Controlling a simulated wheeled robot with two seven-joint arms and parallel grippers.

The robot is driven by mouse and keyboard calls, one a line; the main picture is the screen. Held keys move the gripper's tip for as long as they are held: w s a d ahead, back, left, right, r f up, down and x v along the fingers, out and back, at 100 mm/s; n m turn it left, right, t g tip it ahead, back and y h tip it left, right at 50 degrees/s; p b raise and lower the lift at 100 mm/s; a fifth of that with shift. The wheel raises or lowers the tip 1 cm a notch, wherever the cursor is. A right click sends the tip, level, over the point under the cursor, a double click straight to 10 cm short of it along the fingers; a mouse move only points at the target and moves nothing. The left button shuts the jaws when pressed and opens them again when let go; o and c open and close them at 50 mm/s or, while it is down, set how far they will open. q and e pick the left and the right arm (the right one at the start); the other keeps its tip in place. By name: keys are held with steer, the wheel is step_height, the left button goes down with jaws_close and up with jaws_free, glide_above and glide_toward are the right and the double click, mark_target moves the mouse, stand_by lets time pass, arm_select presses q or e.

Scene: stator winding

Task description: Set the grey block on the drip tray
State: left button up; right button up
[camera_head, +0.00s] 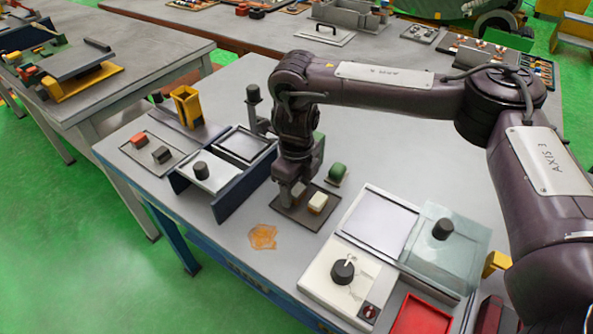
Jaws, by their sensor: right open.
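My right gripper (293,192) points down over a small dark flat tray (291,213), which looks like the drip tray. The gripper is open, low at the tray's left part, and its fingertips partly hide what is there. A cream-topped block (318,202) stands on this tray just right of the fingers. A dark grey block (161,155) lies on another flat tray (146,163) at the left of the table, beside a red block (138,140). I cannot tell whether another block is between the fingers. My left gripper is not in view.
A blue-sided fixture (245,185) stands left of the gripper, and a green rounded piece (337,173) to its right. A pale box with a black knob (343,272) and a red tray (420,318) are at the front right. An orange patch (263,237) marks the table.

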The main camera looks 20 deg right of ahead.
mark_target(296, 189)
step_height(296, 189, up, 12)
steer(key=p, duration=0.1)
steer(key=shift+f, duration=0.15)
stand_by(0.5)
